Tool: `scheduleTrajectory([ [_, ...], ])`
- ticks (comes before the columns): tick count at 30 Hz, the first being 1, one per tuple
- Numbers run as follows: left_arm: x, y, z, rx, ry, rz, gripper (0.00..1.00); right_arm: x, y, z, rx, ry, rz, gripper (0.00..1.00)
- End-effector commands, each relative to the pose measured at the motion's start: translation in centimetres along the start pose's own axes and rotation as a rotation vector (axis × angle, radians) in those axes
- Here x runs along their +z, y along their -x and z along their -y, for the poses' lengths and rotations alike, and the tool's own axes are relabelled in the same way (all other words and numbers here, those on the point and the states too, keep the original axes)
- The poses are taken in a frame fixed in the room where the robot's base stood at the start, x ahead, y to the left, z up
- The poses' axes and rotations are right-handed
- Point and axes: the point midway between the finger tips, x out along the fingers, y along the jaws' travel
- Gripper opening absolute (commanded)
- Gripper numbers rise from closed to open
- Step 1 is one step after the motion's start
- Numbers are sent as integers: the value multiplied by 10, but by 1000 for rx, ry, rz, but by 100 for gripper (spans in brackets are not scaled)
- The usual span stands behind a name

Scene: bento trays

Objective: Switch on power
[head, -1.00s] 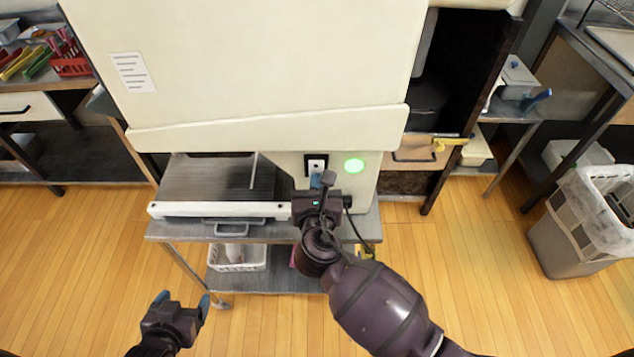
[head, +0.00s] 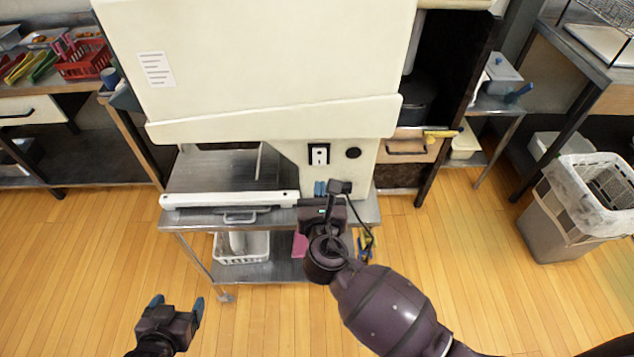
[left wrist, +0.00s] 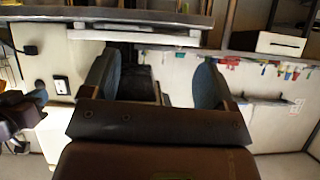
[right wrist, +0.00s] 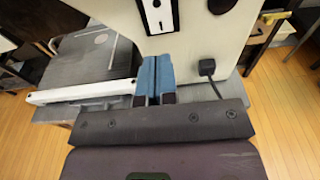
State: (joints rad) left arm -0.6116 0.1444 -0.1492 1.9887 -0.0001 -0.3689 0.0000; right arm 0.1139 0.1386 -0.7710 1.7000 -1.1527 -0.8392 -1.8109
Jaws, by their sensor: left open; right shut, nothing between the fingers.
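The cream machine (head: 270,70) has a black switch plate with a white rocker (head: 318,154) on its front; it also shows in the right wrist view (right wrist: 158,14) and the left wrist view (left wrist: 61,85). A round lamp (head: 353,153) to the right of the plate is dark. My right gripper (head: 320,187) is shut and empty, just below the plate; in the right wrist view its blue fingers (right wrist: 155,78) are together, apart from the rocker. I cannot tell the rocker's position. My left gripper (head: 177,302) is open and empty, low over the floor at left.
A white-edged metal tray (head: 228,199) juts out left of my right gripper. A black plug with a cord (right wrist: 207,68) sits on the machine's front. The machine stands on a metal cart (head: 205,285). A lined bin (head: 555,235) stands at right. The wooden floor in front is clear.

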Motion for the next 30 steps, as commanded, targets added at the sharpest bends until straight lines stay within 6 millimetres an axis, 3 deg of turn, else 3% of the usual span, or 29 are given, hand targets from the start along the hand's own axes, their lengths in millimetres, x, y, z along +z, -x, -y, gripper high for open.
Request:
scheduleTrajectory([
  [6, -10, -3, -1, 3, 0, -16, 80, 0, 43, 1, -1, 2, 1, 0],
  [12, -16, -4, -2, 4, 0, -26, 80, 0, 68, 1, -2, 2, 1, 0],
  [30, -5, 1, -1, 1, 3, -6, 80, -4, 79, 2, -5, 2, -8, 0],
])
